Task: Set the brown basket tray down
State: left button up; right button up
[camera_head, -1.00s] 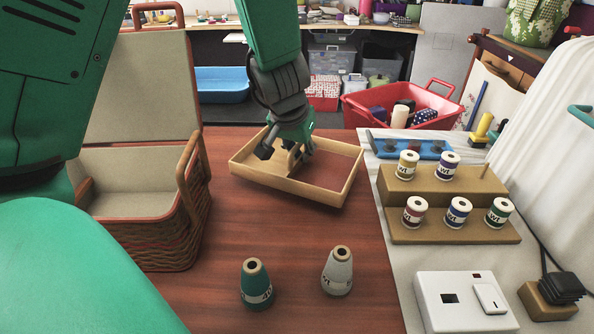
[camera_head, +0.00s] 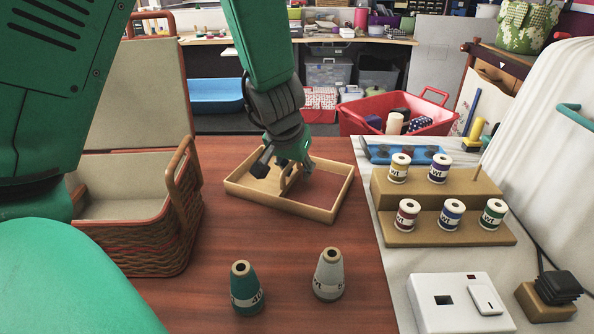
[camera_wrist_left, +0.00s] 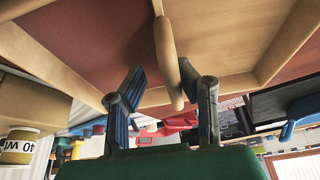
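The brown basket tray (camera_head: 322,214) is a shallow wooden box with a raised middle divider that serves as a handle. It appears level, on or very near the red-brown table, right of the basket. My left gripper (camera_head: 286,170) points down over its middle. In the left wrist view, its two fingers (camera_wrist_left: 163,98) stand spread either side of the handle (camera_wrist_left: 168,55). A gap shows at the left finger; the right one is close to the handle, and I cannot tell if it touches. My right gripper is out of view.
An open wicker basket (camera_head: 150,240) stands at left. A green cone (camera_head: 246,290) and a white cone (camera_head: 328,277) stand in front of the tray. A spool rack (camera_head: 450,187) is at right. The table between tray and cones is clear.

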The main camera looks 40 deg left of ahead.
pick_arm(q)
jog(key=p+v, duration=0.1)
jog(key=v, duration=0.2)
jog(key=p+v, duration=0.2)
jog(key=v, duration=0.2)
jog(key=p+v, duration=0.1)
jog(key=v, duration=0.2)
jog(key=shift+s+a+r+p, duration=0.1)
jog(key=shift+a+r+p, duration=0.2)
jog(key=shift+a, duration=0.1)
jog(key=shift+s+d+r, duration=0.1)
jog(key=shift+d+r, duration=0.05)
jog(key=shift+d, duration=0.15)
jog(key=shift+a, duration=0.1)
jog(key=shift+a, duration=0.35)
